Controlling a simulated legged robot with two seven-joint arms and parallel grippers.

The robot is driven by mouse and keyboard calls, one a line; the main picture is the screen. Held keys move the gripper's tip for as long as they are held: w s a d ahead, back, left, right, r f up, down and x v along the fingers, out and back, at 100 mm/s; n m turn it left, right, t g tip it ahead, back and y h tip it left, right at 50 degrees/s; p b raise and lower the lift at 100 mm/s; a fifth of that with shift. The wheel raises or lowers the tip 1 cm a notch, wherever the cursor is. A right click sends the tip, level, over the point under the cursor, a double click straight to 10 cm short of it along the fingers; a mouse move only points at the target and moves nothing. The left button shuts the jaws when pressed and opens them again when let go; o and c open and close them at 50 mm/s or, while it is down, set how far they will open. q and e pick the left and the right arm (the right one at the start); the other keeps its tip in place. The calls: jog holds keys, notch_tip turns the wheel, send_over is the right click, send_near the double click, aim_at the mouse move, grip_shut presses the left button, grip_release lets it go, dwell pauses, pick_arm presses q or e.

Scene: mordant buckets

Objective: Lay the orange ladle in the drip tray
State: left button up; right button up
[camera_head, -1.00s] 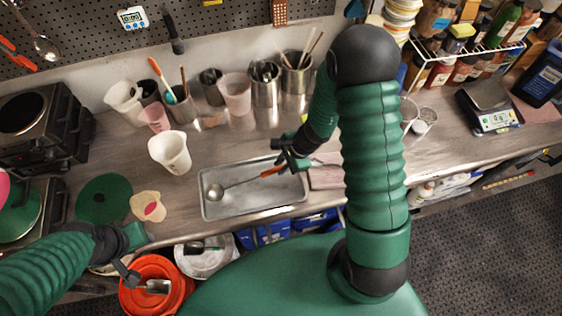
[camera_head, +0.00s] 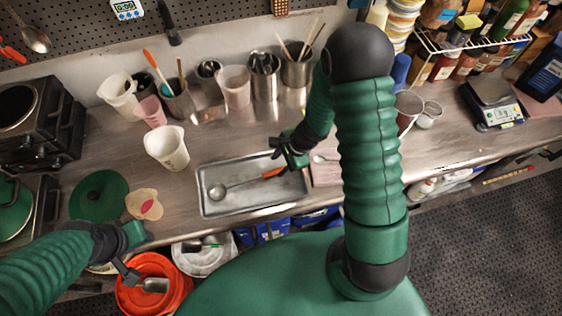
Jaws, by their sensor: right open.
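The ladle lies in the grey metal drip tray (camera_head: 206,209). Its round steel bowl (camera_head: 217,191) rests on the tray floor at the left and its orange handle (camera_head: 273,172) points up and right. My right gripper (camera_head: 291,160) is open at the tray's back right, just above and beside the handle's end, holding nothing. Whether it touches the handle is hard to tell. My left gripper (camera_head: 132,272) hangs low at the front left above the orange bucket (camera_head: 170,302). Whether its fingers are apart is unclear.
Cups and steel pots with tools, including a white cup (camera_head: 168,149), stand behind the tray. A green disc (camera_head: 99,195) and a stained beige piece (camera_head: 144,204) lie to its left. A hot plate stands at far left and a scale (camera_head: 494,105) at right.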

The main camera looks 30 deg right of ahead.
jog(key=p+v, duration=0.3)
jog(key=v, duration=1.3)
jog(key=shift+d+r+p, duration=0.15)
jog(key=shift+r+p, duration=0.2)
jog(key=shift+p, duration=0.05)
jog(key=shift+d, duration=0.1)
jog(key=s+a+f+n+h+b, duration=0.1)
jog(key=s+a+f+n+b, duration=0.1)
jog(key=n, duration=0.7)
jog(key=s+a+f+n+h+b, duration=0.2)
jog(key=a+f+n+b, duration=0.2)
jog(key=n+b, duration=0.3)
jog(key=shift+a+n, duration=0.9)
jog(key=shift+n, duration=0.7)
